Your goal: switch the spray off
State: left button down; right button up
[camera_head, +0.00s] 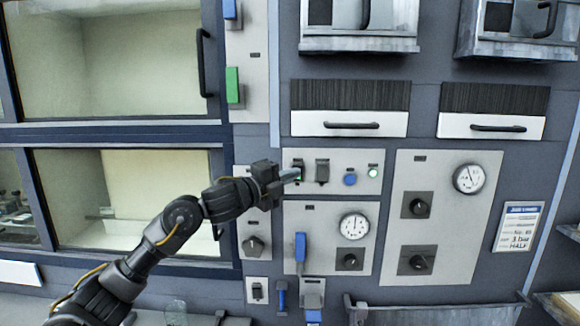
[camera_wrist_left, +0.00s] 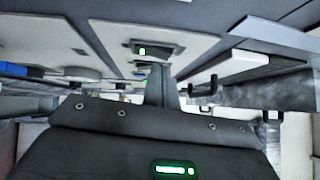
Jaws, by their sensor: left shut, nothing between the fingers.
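A light control panel (camera_head: 335,161) holds two dark rocker switches, a blue button (camera_head: 350,179) and a lit green lamp (camera_head: 373,172). My left gripper (camera_head: 290,175) is shut and empty, its tip at or just in front of the left rocker switch (camera_head: 298,164), partly covering it. I cannot tell if they touch. The right rocker switch (camera_head: 322,170) is clear of the gripper. The labels are too small to read, so I cannot tell which switch is the spray's.
Below are a gauge (camera_head: 354,226), a blue lever (camera_head: 300,247) and dark knobs. A second panel (camera_head: 447,215) stands to the right. Glass-fronted chambers with a dark handle (camera_head: 205,62) are at left. Drawers with handles (camera_head: 351,125) sit above the switches.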

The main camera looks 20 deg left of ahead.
pick_arm(q)
jog(key=shift+w, duration=0.45)
jog(key=shift+w+a+r+b, duration=0.2)
jog(key=shift+a+r+b, duration=0.15)
jog(key=shift+r, duration=0.4)
